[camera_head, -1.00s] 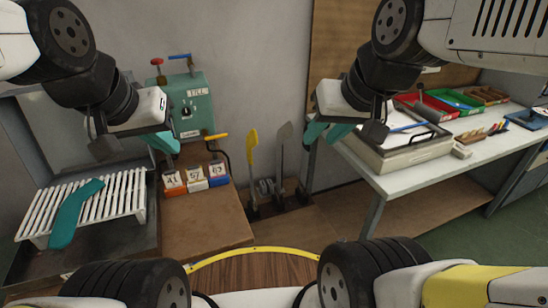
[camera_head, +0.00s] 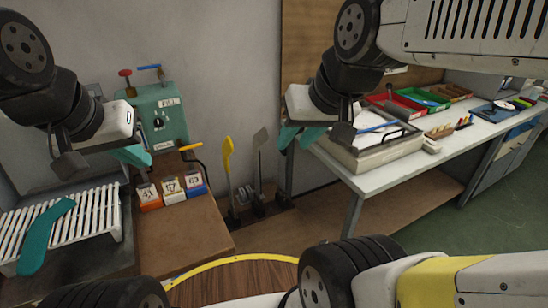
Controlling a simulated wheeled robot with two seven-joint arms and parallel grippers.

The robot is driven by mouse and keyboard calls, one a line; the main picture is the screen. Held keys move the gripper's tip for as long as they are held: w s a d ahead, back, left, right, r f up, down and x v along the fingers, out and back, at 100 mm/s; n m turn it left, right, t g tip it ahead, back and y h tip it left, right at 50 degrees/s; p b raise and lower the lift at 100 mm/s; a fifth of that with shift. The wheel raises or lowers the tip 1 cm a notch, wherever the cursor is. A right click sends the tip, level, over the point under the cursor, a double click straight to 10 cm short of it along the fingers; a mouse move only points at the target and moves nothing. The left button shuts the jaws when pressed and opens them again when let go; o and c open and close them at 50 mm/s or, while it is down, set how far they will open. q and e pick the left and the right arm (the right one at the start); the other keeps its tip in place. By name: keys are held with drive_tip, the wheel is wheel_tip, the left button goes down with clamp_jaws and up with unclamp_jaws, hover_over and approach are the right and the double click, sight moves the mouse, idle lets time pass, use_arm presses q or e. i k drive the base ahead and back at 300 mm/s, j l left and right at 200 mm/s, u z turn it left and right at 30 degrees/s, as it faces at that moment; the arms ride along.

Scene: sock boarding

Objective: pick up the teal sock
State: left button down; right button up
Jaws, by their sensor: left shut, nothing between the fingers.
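The teal sock (camera_head: 42,236) lies flat across a white slatted rack (camera_head: 98,222) at the lower left, its lower end hanging over the rack's front edge. My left gripper (camera_head: 136,156) has teal fingers closed together with nothing between them. It hangs above and to the right of the sock, apart from it. My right gripper (camera_head: 300,137) is far from the sock, in front of the white table's left end. Its two teal fingers look spread, with nothing visible between them.
Numbered boxes (camera_head: 172,187) stand on a brown surface below a teal machine (camera_head: 163,112). Yellow and grey paddles stand upright behind. The white table (camera_head: 375,180) at right carries a grey box (camera_head: 366,152) and coloured trays (camera_head: 422,98). A round wooden top (camera_head: 235,284) is in front.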

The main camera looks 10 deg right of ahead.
sight(33, 252)
drive_tip(key=u, duration=1.65)
drive_tip(key=k+j+z, duration=0.1)
drive_tip(key=j, duration=0.3)
drive_tip(key=k+j+z, duration=0.1)
drive_tip(key=j, duration=0.3)
drive_tip(key=k+j+z, duration=0.1)
drive_tip(key=j, duration=0.3)
drive_tip(key=k+j+z, duration=0.1)
drive_tip(key=j, duration=0.3)
drive_tip(key=k+j+z, duration=0.1)
drive_tip(key=j, duration=0.3)
drive_tip(key=k+j+z, duration=0.1)
drive_tip(key=j, duration=0.25)
drive_tip(key=i+j, duration=0.15)
